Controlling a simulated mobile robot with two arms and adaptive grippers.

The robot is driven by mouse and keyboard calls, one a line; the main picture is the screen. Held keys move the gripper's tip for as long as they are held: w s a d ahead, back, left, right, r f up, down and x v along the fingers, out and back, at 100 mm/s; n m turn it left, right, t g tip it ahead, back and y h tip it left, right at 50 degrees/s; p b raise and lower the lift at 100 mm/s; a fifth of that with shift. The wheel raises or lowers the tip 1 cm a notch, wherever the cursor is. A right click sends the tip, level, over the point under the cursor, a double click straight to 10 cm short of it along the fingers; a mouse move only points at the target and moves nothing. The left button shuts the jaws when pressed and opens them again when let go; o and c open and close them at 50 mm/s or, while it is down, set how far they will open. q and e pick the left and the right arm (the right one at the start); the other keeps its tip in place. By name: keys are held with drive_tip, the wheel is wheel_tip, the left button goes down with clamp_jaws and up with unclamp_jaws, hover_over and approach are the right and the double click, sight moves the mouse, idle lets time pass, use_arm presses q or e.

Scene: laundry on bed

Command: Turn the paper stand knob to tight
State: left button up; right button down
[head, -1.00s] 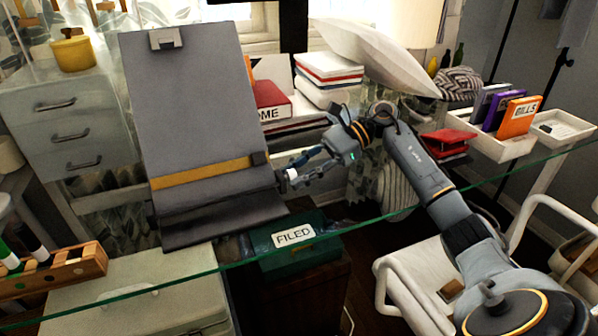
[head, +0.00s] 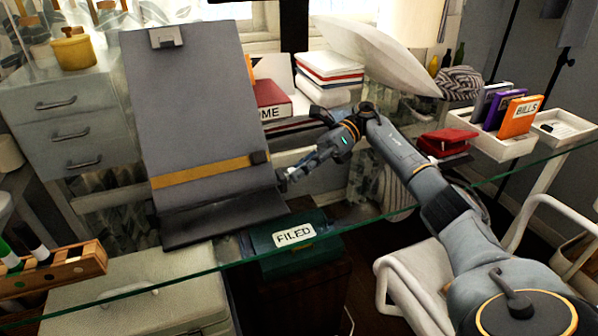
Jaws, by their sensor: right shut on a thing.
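The grey paper stand (head: 200,110) leans back on the glass desk at left of centre, with a clip at its top and a dark ledge at its foot. An ochre strap (head: 205,174) crosses its lower part. My right gripper (head: 290,175) reaches in from the right to the stand's lower right edge. Its fingers are shut on the small knob there, which they mostly hide. How far the knob is turned cannot be told. My left gripper is not in view.
A green box labelled FILED (head: 290,248) sits below the gripper. Books (head: 270,100) and a pale pillow (head: 370,55) lie behind. A marker rack (head: 55,270) is at left. A white tray (head: 495,146) with upright folders is at right.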

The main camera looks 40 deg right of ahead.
drive_tip(key=shift+m, duration=0.4)
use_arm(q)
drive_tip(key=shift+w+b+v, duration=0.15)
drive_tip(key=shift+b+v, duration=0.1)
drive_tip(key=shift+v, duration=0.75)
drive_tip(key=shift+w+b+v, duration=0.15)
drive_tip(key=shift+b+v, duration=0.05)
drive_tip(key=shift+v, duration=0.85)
use_arm(e)
drive_tip(key=shift+f+m+g+y, duration=0.1)
drive_tip(key=shift+m+g+y, duration=0.5)
drive_tip(key=shift+m, duration=0.6)
drive_tip(key=c, duration=1)
unclamp_jaws()
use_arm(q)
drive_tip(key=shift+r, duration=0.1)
